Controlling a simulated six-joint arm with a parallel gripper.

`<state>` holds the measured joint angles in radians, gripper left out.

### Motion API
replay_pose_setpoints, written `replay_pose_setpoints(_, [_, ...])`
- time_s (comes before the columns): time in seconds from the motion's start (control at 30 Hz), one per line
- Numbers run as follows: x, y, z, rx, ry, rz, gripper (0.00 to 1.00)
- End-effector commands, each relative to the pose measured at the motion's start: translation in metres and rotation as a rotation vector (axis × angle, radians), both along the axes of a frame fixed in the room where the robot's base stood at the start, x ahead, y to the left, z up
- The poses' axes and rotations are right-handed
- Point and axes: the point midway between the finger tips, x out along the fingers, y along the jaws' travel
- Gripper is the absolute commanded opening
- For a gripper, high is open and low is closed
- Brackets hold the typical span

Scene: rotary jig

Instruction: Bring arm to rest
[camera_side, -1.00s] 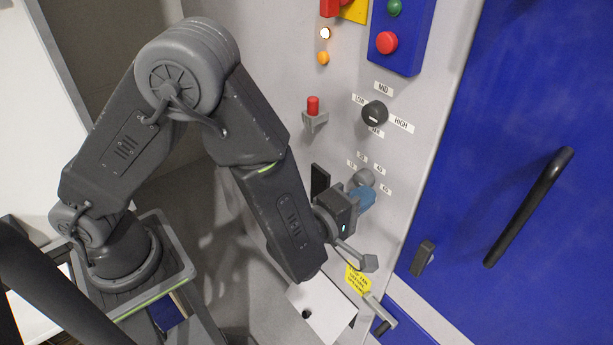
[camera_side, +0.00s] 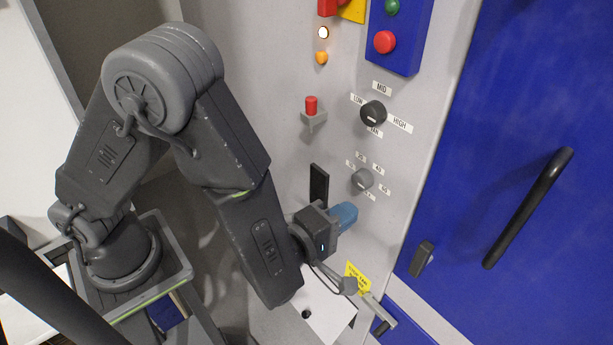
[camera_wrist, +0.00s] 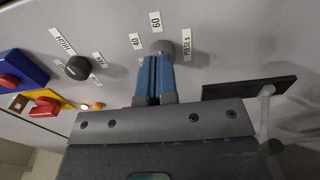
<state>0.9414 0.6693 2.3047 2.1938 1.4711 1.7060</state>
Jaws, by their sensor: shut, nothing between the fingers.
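My gripper (camera_side: 346,214) is shut and empty in the side view, its blue fingers pointing at the grey panel (camera_side: 262,60). It is below and left of the small grey timer knob (camera_side: 361,179) and apart from it. In the wrist view the closed blue fingers (camera_wrist: 153,78) point toward the grey knob (camera_wrist: 162,47), overlapping its lower edge in the picture. The black selector knob (camera_side: 373,113) with LOW, MID and HIGH labels sits higher on the panel and also shows in the wrist view (camera_wrist: 78,68).
A red-topped part on a bracket (camera_side: 311,108) and a black plate (camera_side: 319,186) stick out from the panel. A blue door (camera_side: 530,120) with a black handle (camera_side: 528,208) is at the right. A white sheet (camera_side: 322,306) and yellow label (camera_side: 357,278) are below my gripper.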

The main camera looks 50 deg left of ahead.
Motion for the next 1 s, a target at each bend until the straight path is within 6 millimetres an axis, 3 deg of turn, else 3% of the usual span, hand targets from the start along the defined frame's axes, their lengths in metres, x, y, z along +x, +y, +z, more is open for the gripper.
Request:
replay_pose_setpoints(0.3, [0.0, 0.004, 0.003, -0.017, -0.001, 0.019, 0.0])
replay_pose_setpoints(0.37, [0.002, 0.015, 0.009, -0.066, -0.002, 0.069, 0.0])
replay_pose_setpoints(0.47, [0.003, 0.053, 0.028, -0.247, -0.01, 0.245, 0.0])
replay_pose_setpoints(0.6, [-0.015, 0.129, 0.056, -0.69, -0.081, 0.632, 0.0])
replay_pose_setpoints(0.73, [-0.053, 0.181, 0.068, -1.165, -0.23, 0.993, 0.0])
replay_pose_setpoints(0.87, [-0.094, 0.204, 0.073, -1.656, -0.463, 1.314, 0.0])
replay_pose_setpoints(1.0, [-0.128, 0.201, 0.081, -2.189, -0.804, 1.602, 0.0])
